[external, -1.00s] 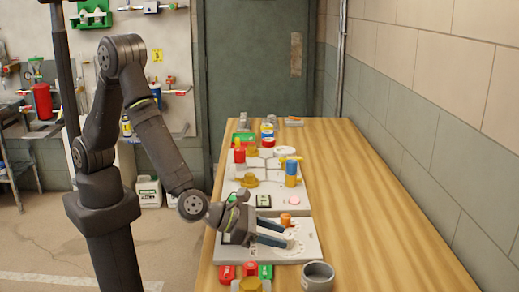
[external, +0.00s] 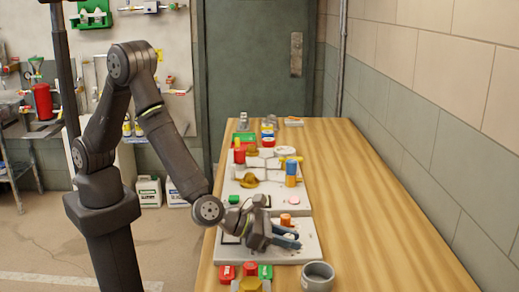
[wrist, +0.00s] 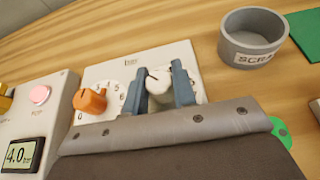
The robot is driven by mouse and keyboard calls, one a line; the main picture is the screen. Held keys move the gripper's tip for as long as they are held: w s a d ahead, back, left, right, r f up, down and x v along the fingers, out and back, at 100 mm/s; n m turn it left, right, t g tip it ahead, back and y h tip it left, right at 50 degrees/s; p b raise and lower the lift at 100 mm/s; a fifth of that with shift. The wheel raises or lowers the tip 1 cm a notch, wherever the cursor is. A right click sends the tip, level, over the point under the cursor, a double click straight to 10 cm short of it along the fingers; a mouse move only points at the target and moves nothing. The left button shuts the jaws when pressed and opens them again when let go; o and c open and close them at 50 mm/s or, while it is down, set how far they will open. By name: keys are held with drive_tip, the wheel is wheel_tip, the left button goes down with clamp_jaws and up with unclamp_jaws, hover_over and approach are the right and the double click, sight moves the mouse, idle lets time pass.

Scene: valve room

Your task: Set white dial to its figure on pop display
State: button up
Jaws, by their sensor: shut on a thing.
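The white dial (wrist: 158,82) stands on a pale panel (wrist: 125,68) with printed figures around it. My gripper (wrist: 159,72) has its two blue-grey fingers on either side of the dial, shut on it. In the external view my gripper (external: 288,239) is low over the near panel (external: 300,252), and the dial is mostly hidden by it. A display (wrist: 19,155) at lower left of the wrist view reads 4.0, with a small unit after it. The dial's own figures are partly hidden by the fingers.
An orange dial (wrist: 92,102) stands close left of my fingers. A pink button (wrist: 40,94) is on the neighbouring panel. A grey cup (wrist: 252,38) labelled SCRAP or similar stands to the right. The table's right side (external: 375,220) is clear.

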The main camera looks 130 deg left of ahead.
drive_tip(key=shift+n+g+y, duration=0.9)
drive_tip(key=shift+n+g, duration=0.3)
drive_tip(key=shift+n, duration=0.1)
drive_tip(key=shift+n+g+y, duration=0.9)
drive_tip(key=shift+n+g, duration=1.4)
drive_tip(key=shift+g, duration=0.3)
drive_tip(key=o, duration=1)
drive_tip(key=shift+d, duration=0.1)
drive_tip(key=v, duration=1.7)
drive_tip(key=shift+w+d, duration=0.1)
drive_tip(key=shift+d, duration=0.05)
